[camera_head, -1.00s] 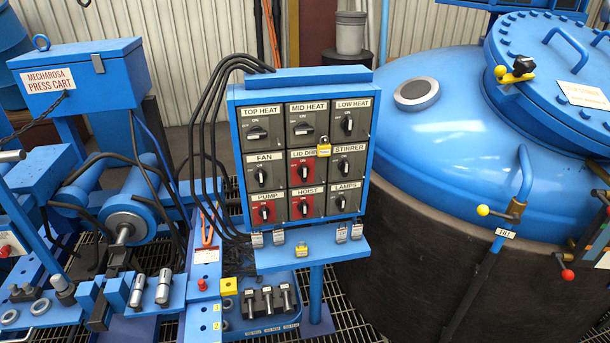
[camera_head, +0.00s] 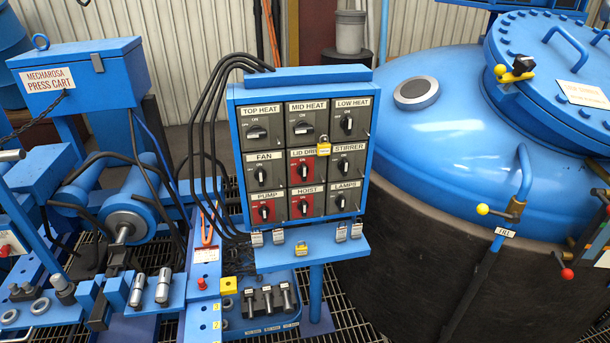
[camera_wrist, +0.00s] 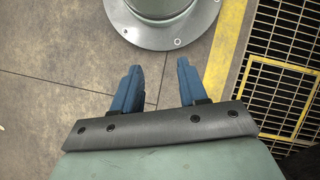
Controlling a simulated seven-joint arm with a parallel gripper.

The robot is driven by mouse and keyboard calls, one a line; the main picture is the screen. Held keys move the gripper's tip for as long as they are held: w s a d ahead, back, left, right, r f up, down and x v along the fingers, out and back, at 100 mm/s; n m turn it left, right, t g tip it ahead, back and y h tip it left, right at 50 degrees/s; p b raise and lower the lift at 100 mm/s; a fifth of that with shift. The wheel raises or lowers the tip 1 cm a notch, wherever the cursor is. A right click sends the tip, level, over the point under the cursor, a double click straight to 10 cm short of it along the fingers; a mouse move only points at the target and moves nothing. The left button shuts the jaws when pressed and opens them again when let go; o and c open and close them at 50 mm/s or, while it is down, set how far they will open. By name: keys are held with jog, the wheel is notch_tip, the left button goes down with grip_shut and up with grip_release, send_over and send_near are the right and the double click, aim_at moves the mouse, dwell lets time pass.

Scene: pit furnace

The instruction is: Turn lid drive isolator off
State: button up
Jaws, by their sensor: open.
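The lid drive isolator (camera_head: 303,171) is a black rotary switch on a red plate in the middle of the panel's three-by-three grid. Its handle stands about upright, near the ON mark. A yellow padlock (camera_head: 323,150) hangs at the upper right of this switch and covers the end of its label. The blue switch panel (camera_head: 300,84) stands on a post. My gripper (camera_wrist: 158,85) shows only in the wrist view. Its two blue fingers are apart with nothing between them, above a grey floor, away from the panel.
A blue shelf (camera_head: 280,262) below the panel carries several grey padlocks and a yellow one (camera_head: 301,248). Black cables (camera_head: 207,110) loop along the panel's left side. The press cart (camera_head: 75,75) stands left and the furnace vessel (camera_head: 440,140) right. A round flange (camera_wrist: 165,30) lies before my fingers.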

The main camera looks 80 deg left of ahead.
aim_at(305, 173)
jog(key=a+r+n+t+y, duration=0.1)
jog(key=a+r+n+t, duration=0.35)
jog(key=a, duration=1.05)
jog(key=a+r+n+g, duration=0.15)
jog(key=a+r, duration=0.55)
jog(key=a, duration=0.8)
jog(key=s+a+r+g+y, duration=0.1)
jog(key=s+a+r+y, duration=0.2)
jog(key=s+a+r, duration=0.8)
jog(key=s+a+r+g+y, duration=0.1)
jog(key=s+a+r+y, duration=0.4)
jog(key=a+r, duration=0.55)
jog(key=s+a+r+g+y, duration=0.2)
jog(key=s+a+r, duration=0.7)
jog(key=a, duration=0.4)
jog(key=w+a+r+m+t+y, duration=0.4)
jog(key=r+m, duration=0.3)
jog(key=m, duration=0.7)
jog(key=w+a+r+m+t+y, duration=0.2)
jog(key=w+a+r+m+y, duration=0.4)
jog(key=m, duration=0.8)
jog(key=shift+h, duration=0.5)
jog(key=a, duration=0.4)
jog(key=s+a, duration=0.1)
jog(key=a, duration=0.8)
jog(key=shift+s+r, duration=0.3)
jog(key=shift+s, duration=0.1)
